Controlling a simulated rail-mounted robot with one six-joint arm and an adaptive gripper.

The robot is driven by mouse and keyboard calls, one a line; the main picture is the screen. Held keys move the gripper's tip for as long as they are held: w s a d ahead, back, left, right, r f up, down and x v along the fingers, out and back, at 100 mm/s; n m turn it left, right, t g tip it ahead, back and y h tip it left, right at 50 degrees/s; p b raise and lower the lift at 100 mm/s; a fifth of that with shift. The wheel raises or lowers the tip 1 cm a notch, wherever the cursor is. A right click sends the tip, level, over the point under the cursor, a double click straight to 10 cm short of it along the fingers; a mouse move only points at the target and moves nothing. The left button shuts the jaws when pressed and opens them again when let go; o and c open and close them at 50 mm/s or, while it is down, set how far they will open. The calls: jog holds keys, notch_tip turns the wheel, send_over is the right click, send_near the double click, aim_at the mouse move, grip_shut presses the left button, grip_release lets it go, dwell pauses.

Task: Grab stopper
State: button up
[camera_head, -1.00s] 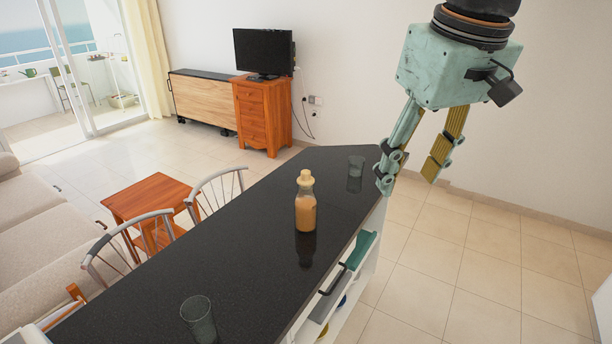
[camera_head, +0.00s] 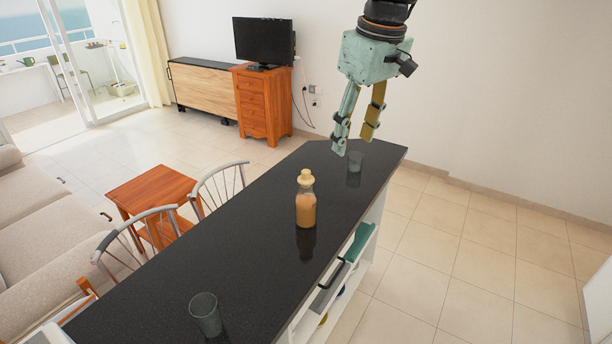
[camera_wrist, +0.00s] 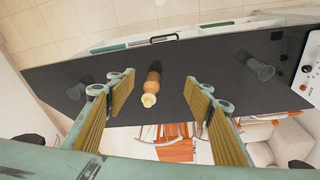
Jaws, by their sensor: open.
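The stopper (camera_head: 306,177) is a pale yellow cap seated on top of a glass bottle (camera_head: 306,209) of orange-brown liquid. The bottle stands upright on the dark counter (camera_head: 255,225). In the wrist view the stopper (camera_wrist: 149,100) and bottle (camera_wrist: 153,80) show in the gap between the fingers, farther off. My gripper (camera_head: 354,144) is open and empty. In the head view it hangs above the far part of the counter, up and to the right of the bottle, apart from it.
One glass (camera_head: 355,168) stands at the far end of the counter, near my gripper in the picture. Another glass (camera_head: 206,314) stands at the near end. Chairs (camera_head: 222,185) line the left side. The counter around the bottle is clear.

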jog(key=w+a+f+n+p, duration=0.25)
jog(key=w+a, duration=0.25)
jog(key=w, duration=0.4)
jog(key=n+g+p, duration=0.1)
jog(key=n+p, duration=0.1)
jog(key=p, duration=0.2)
send_over(306, 171)
jog(key=s+d, duration=0.1)
jog(key=d, duration=0.1)
notch_tip(306, 171, down, 6)
jog(key=shift+a+f+m, duration=0.2)
jog(key=shift+m, duration=0.05)
jog(key=shift+f, duration=0.1)
jog(key=shift+w+a+f, duration=0.1)
jog(key=shift+a+f, duration=0.1)
jog(key=shift+f, duration=1.2)
jog(key=shift+w+a+f, duration=0.1)
jog(key=shift+a+f, duration=0.05)
jog(key=shift+f, duration=1.2)
jog(key=shift+a+f, duration=0.2)
jog(key=shift+f, duration=1.2)
jog(key=shift+w+a+f, duration=0.15)
jog(key=shift+f, duration=1.15)
jog(key=shift+w+a+f, duration=0.1)
jog(key=shift+w+f, duration=0.05)
jog(key=shift+f, duration=1.1)
